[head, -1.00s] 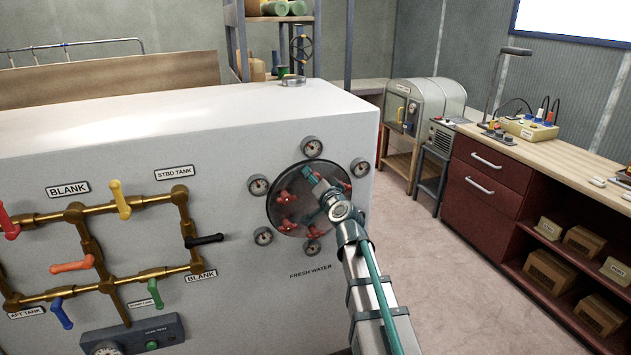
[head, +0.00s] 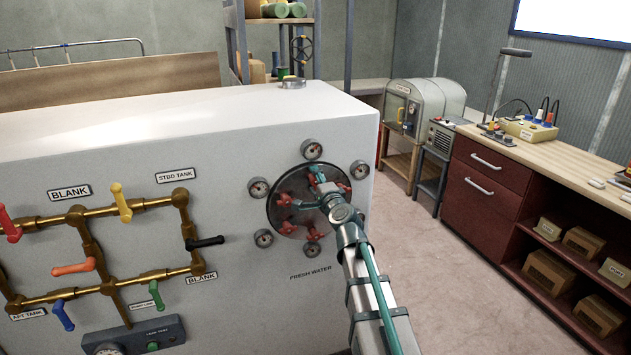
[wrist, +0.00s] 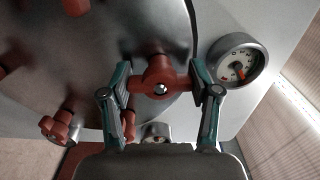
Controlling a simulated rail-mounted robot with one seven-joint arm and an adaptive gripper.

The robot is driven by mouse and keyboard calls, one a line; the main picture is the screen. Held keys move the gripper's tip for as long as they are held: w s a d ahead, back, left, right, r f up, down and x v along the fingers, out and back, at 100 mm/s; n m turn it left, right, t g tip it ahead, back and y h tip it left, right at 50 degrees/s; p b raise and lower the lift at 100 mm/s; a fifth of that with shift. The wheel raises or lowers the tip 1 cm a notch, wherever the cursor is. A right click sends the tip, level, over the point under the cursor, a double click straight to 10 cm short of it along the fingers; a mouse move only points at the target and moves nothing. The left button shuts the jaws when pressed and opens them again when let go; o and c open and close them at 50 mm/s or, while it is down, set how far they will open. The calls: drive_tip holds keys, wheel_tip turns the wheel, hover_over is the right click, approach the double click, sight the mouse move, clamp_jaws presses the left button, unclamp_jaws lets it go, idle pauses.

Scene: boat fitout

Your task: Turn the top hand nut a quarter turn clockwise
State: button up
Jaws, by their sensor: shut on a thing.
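The round metal hatch (head: 300,215) with several red hand nuts is on the front of the white tank, above the FRESH WATER label. My gripper (head: 317,178) is at the top hand nut (head: 315,169), near the hatch's upper rim. In the wrist view, my gripper (wrist: 158,75) is shut on the red lobed nut (wrist: 159,88), one teal finger on each side. My fingers and wrist partly cover the nut in the head view, so its exact angle is hard to tell there.
Several gauges ring the hatch; one gauge (wrist: 237,62) is close beside my right finger in the wrist view. Another red nut (wrist: 60,127) is at lower left there. Brass pipes with coloured handles (head: 122,202) are left of the hatch. The floor (head: 430,260) at right is clear.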

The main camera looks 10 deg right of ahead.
idle(0.3)
drive_tip(key=o, duration=1.2)
drive_tip(key=shift+c, duration=0.2)
drive_tip(key=s+d, duration=0.2)
drive_tip(key=s, duration=1)
drive_tip(key=shift+a, duration=0.1)
